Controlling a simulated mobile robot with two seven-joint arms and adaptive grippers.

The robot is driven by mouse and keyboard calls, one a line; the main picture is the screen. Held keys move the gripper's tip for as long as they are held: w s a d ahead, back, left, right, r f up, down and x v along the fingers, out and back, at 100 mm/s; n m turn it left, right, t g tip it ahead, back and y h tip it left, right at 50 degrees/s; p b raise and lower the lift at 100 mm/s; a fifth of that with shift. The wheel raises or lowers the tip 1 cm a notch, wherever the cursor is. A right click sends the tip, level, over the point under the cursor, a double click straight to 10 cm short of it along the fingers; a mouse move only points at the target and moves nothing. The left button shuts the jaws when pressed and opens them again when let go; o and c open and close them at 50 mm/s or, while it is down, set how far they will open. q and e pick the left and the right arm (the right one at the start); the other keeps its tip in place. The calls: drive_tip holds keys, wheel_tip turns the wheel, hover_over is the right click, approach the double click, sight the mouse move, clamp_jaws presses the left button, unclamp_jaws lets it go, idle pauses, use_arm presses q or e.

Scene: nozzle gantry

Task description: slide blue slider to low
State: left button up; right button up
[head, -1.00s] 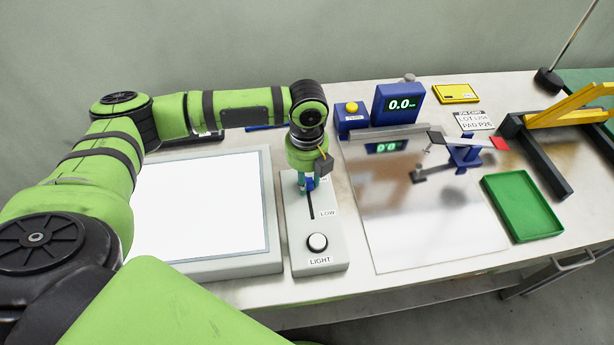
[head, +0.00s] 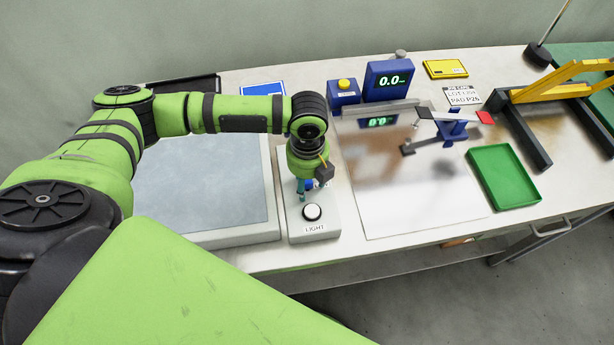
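The blue slider (head: 309,184) shows only as a small patch on the grey control box (head: 325,225), at the lower end of its track near the LIGHT button (head: 312,212). My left gripper (head: 305,189) points down over it, with teal fingertips at its sides, and appears shut on it. The gripper hides the track and most of the LOW label. The light panel (head: 205,185) left of the box is dull grey. My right gripper is out of view.
A green tray (head: 503,177) sits at the right. My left arm spans the left side.

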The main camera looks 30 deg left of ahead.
sight(307, 183)
use_arm(q)
drive_tip(key=shift+w+a, duration=0.1)
drive_tip(key=shift+r, duration=0.35)
wheel_tip(307, 183, up, 11)
drive_tip(key=shift+r, duration=0.2)
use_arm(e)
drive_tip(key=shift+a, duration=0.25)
use_arm(q)
drive_tip(key=shift+f, duration=0.1)
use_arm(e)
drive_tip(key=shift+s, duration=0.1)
